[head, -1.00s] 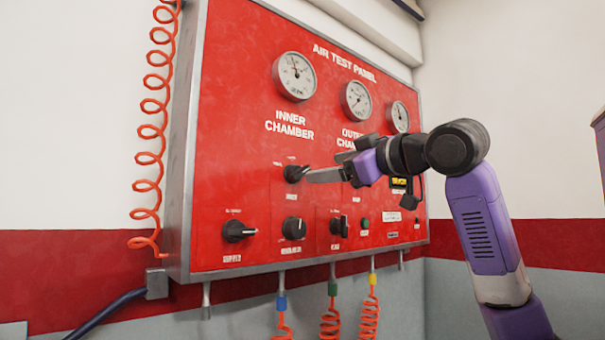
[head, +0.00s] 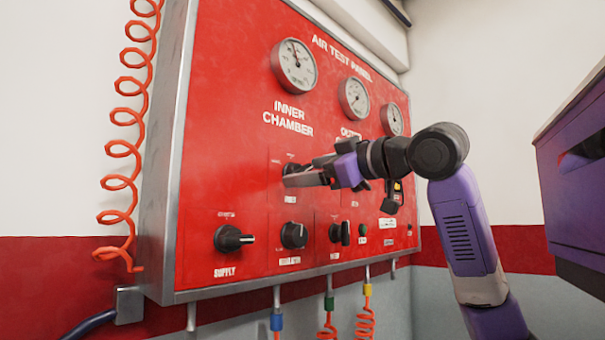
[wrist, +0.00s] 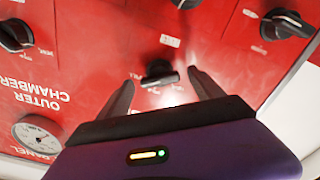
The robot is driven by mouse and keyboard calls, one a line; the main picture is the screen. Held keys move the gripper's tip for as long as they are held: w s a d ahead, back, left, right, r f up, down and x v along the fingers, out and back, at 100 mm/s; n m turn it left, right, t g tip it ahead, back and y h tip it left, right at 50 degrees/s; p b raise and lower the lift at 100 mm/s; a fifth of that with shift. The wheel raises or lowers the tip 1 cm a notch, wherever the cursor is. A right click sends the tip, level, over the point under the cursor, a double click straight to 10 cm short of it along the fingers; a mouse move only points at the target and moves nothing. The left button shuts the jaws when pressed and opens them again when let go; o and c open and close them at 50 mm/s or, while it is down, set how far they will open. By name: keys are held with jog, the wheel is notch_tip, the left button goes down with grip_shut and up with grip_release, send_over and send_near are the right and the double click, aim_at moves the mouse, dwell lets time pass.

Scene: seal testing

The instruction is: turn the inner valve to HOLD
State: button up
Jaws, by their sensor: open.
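The inner valve (head: 291,169) is a small black knob on the red air test panel (head: 225,120), below the "INNER CHAMBER" lettering. In the head view my fingers partly cover it. My gripper (head: 288,181) is at the knob, coming from the right. In the wrist view the knob (wrist: 159,74) shows between the two open fingertips (wrist: 160,84), with a gap on each side. Its bar lies roughly across the gap between the fingers. The small labels around it are too blurred to read, so I cannot tell which mark it points at.
The supply knob (head: 230,239), a regulator knob (head: 293,236) and another black knob (head: 340,233) sit in a row below. The outer valve (wrist: 16,35) shows in the wrist view. Gauges (head: 294,66) are above. Orange coiled hoses (head: 122,150) hang beside and below the panel.

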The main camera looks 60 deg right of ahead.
jog(key=c, duration=1.4)
jog(key=shift+n, duration=0.5)
jog(key=n+b, duration=0.1)
jog(key=n, duration=0.9)
jog(key=shift+n, duration=0.4)
jog(key=o, duration=1.4)
jog(key=shift+s, duration=0.1)
